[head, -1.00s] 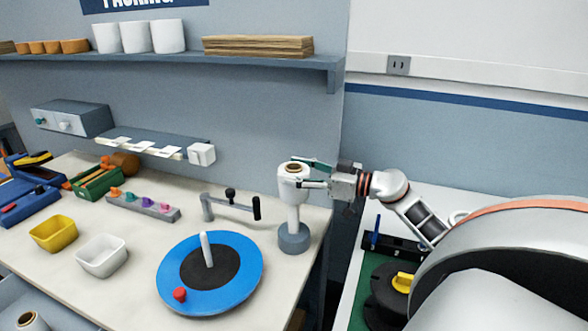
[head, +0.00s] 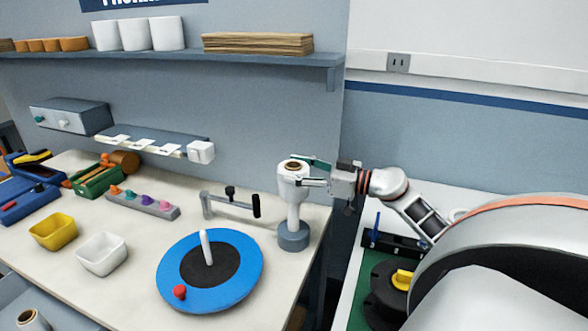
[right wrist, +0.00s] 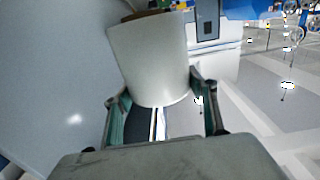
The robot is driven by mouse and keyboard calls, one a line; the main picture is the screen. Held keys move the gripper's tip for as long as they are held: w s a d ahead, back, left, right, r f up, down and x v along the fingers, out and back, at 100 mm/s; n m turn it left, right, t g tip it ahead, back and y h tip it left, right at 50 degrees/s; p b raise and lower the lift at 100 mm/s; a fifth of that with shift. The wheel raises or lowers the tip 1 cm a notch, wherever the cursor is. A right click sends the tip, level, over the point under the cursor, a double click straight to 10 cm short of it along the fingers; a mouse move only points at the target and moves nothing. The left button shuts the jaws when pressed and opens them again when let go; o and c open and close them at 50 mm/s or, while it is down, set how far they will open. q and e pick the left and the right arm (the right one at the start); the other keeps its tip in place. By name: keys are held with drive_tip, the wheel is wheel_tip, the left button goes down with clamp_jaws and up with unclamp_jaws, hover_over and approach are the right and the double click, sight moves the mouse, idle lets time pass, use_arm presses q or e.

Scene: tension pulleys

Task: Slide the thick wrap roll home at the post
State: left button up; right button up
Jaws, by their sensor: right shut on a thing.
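The thick wrap roll (head: 290,182) is white with a brown core ring at its top. In the head view it is at the upper end of the white post (head: 294,218), which rises from a round grey base (head: 293,238) at the table's right edge. The core is in line with the post, but I cannot tell how far the post reaches inside. My right gripper (head: 305,172) comes from the right and is shut on the roll. In the right wrist view the roll (right wrist: 152,62) stands between the two fingers (right wrist: 160,103), leaning slightly. My left gripper is not in view.
A blue turntable (head: 238,285) with an upright pin and red knob lies front left of the post. A grey crank arm (head: 230,203) with black grips stands left of it. Another roll (head: 32,320) shows at bottom left. The wall is close behind.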

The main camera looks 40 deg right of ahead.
drive_tip(key=shift+f, duration=0.1)
drive_tip(key=shift+f, duration=1.25)
drive_tip(key=shift+f, duration=0.15)
idle(0.3)
drive_tip(key=shift+f, duration=1.4)
drive_tip(key=shift+f, duration=0.15)
idle(0.3)
